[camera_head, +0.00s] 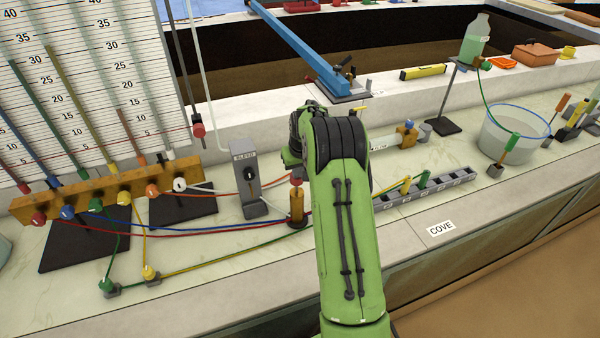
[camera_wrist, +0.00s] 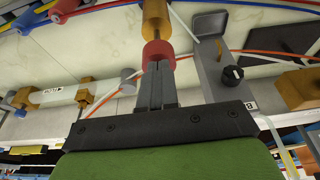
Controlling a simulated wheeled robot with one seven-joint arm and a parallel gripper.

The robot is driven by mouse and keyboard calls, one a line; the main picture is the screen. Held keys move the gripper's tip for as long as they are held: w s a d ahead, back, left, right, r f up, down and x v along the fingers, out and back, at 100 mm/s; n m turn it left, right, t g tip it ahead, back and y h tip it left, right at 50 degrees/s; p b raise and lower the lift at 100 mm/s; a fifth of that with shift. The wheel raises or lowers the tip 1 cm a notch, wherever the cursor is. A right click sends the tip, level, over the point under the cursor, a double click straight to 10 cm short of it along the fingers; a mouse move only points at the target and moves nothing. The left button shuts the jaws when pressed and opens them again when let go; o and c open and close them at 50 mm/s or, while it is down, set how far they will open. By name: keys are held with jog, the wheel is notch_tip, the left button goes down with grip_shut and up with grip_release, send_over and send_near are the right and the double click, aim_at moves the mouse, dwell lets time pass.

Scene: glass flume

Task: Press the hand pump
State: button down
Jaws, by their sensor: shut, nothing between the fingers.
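The hand pump appears to be the upright brass cylinder (camera_head: 297,207) with a red knob on top, on the bench left of my arm. In the wrist view the brass body (camera_wrist: 156,20) and its red knob (camera_wrist: 158,53) show at top centre. My gripper (camera_wrist: 158,68) is shut and empty. Its fingertips are right at the red knob in the wrist view, apparently touching or nearly touching it; the exact gap cannot be told. In the head view my green arm hides the fingers.
A grey box with a black knob (camera_head: 249,174) stands close left of the pump. Coloured tubes run from a brass manifold (camera_head: 100,200) across the bench. A labelled pale cylinder with brass fittings (camera_wrist: 60,93) lies on the other side. A grey slotted strip (camera_head: 430,192) is right of my arm.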

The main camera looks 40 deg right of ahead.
jog(key=v, duration=1)
jog(key=shift+r, duration=0.25)
dwell(1.7)
jog(key=s+a+r+n+t, duration=0.1)
jog(key=s+a+r, duration=1)
jog(key=a, duration=0.4)
jog(key=s+a+f+n, duration=0.1)
jog(key=s+a, duration=0.3)
jog(key=s, duration=0.5)
jog(key=s+a+f+t, duration=0.1)
jog(key=s+a, duration=0.3)
jog(key=s, duration=0.6)
jog(key=shift+s+f+n+y, duration=0.2)
jog(key=shift+n+y, duration=0.2)
